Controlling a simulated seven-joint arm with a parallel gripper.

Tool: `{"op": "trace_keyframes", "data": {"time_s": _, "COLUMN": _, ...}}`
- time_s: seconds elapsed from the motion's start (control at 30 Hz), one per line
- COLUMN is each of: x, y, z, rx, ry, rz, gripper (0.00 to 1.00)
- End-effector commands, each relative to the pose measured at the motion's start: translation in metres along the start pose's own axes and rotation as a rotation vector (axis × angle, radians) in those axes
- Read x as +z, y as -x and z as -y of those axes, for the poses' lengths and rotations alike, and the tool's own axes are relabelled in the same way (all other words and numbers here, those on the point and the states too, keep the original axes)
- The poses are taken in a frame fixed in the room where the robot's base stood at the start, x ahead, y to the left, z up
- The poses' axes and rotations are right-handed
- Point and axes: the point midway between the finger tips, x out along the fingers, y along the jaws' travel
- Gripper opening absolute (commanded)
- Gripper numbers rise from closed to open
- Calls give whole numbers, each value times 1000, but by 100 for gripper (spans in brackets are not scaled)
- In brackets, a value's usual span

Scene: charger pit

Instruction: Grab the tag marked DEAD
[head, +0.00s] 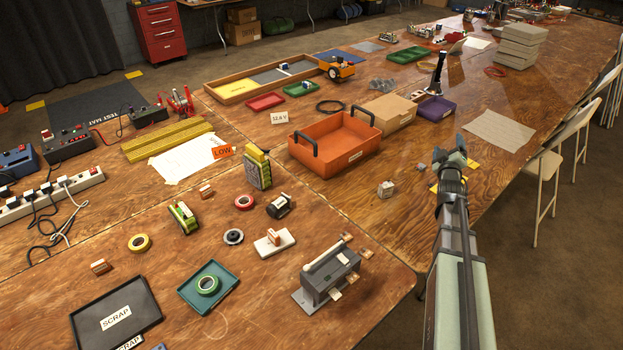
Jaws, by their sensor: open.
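I cannot read the word DEAD on any tag in the head view. An orange tag (222,152) reads LOW and stands at the edge of white papers, left of a yellow-and-dark battery pack (257,168). A white card (279,118) reads 12.6 V and stands farther back. Small wooden blocks or tags (206,191) lie about, their markings too small to read. My gripper (452,160) is open at the right of the table, over yellow marks and right of a small grey cube (421,167). I see nothing held in it.
An orange crate (335,143) with black handles stands left of my gripper. A grey metal device (330,275) stands at the front. A black SCRAP tray (116,312) and a green tray (209,287) holding tape are front left. Folding chairs (553,180) line the right edge.

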Motion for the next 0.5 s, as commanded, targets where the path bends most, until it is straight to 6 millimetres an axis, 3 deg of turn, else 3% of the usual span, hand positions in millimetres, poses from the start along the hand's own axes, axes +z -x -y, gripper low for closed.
{"op": "trace_keyframes", "data": {"time_s": 0.03, "x": -34, "y": 2, "z": 14, "rx": -9, "ry": 87, "rz": -68, "gripper": 79}}
{"op": "trace_keyframes", "data": {"time_s": 0.2, "x": -135, "y": 16, "z": 61, "rx": -21, "ry": 402, "rz": -303, "gripper": 79}}
{"op": "trace_keyframes", "data": {"time_s": 0.37, "x": -223, "y": 48, "z": 118, "rx": -18, "ry": 709, "rz": -549, "gripper": 79}}
{"op": "trace_keyframes", "data": {"time_s": 0.5, "x": -286, "y": 88, "z": 174, "rx": -1, "ry": 967, "rz": -775, "gripper": 79}}
